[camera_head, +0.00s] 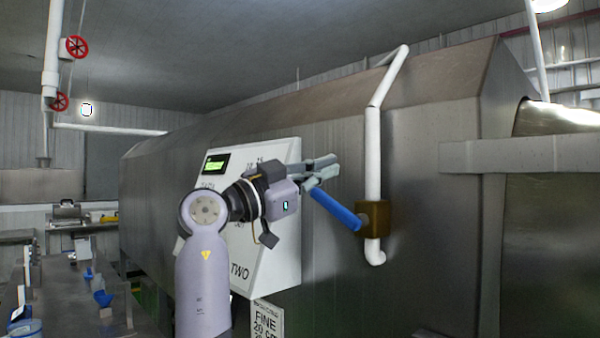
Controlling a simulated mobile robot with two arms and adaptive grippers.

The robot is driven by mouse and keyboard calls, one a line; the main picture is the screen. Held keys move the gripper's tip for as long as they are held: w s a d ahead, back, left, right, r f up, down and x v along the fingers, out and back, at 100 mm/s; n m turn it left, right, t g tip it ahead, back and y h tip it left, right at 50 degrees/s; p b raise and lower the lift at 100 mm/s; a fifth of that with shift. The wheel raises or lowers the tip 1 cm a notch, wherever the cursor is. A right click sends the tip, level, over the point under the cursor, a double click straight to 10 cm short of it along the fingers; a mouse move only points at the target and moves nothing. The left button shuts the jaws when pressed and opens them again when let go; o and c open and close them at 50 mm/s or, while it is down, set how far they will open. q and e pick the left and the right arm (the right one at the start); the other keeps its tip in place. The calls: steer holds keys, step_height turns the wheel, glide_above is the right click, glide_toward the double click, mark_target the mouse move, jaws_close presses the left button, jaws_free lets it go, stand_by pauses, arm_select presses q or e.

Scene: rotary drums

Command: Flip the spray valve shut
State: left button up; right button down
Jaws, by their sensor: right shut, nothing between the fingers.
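The spray valve has a brass-brown body (379,208) on a white vertical pipe (373,150) that runs down the steel drum housing. Its blue lever handle (336,209) slopes up and to the left from the body. My right gripper (331,170) is shut and empty, just above the upper left end of the handle. The fingers overlap that end in the picture, and I cannot tell whether they touch it. My left gripper is not in view.
A white control panel (284,262) marked TWO, with a green display (216,163), stands behind my right arm. A FINE sign (267,318) hangs below it. The large steel housing (430,240) fills the right. Red valve wheels (77,46) are far left. A cluttered counter lies lower left.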

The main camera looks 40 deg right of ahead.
mark_target(338, 207)
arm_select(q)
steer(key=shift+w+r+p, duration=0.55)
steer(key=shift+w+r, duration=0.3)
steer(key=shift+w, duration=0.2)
arm_select(e)
steer(key=w+f, duration=0.1)
steer(key=d+f, duration=0.1)
steer(key=f, duration=0.1)
steer(key=shift+w+d, duration=0.1)
steer(key=shift+w, duration=0.3)
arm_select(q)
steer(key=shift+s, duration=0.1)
